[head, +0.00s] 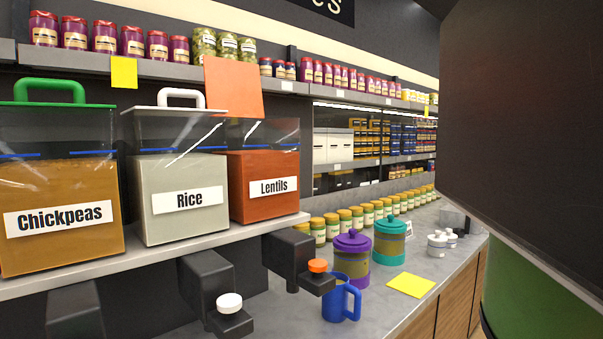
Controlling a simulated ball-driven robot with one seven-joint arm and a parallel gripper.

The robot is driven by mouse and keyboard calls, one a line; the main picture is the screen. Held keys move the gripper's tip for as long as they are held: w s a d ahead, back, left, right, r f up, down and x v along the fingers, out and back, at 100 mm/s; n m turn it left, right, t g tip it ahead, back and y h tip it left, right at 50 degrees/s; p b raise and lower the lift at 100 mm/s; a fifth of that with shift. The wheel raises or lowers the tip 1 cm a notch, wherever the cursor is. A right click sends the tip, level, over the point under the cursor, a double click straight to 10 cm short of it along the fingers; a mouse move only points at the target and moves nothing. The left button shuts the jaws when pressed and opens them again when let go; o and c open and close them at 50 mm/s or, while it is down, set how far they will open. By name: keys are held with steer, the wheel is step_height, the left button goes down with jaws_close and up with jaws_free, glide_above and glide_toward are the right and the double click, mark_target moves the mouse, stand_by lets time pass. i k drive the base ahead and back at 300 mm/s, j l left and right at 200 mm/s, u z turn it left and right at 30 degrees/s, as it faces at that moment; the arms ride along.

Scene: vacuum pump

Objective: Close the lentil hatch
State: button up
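The lentil bin (264,187) is a clear box with orange-red contents and a "Lentils" label. It stands on the shelf at the centre left, right of the rice bin. An orange square panel (233,88), which looks like its hatch, stands raised above the bin's top left. The bin's top appears open, and no handle shows on it. An orange knob (317,265) sits on the black dispenser (291,256) below the bin. My gripper is not in view.
The rice bin (182,187) with a white handle and chickpea bin (60,205) with a green handle stand left. A blue mug (336,299), purple-lidded canister (352,256) and teal-lidded canister (389,241) stand on the counter. A large dark shape blocks the right side.

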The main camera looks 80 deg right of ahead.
mark_target(235, 85)
steer(key=z, duration=1.35)
steer(key=l+u, duration=0.6)
steer(key=u, duration=0.2)
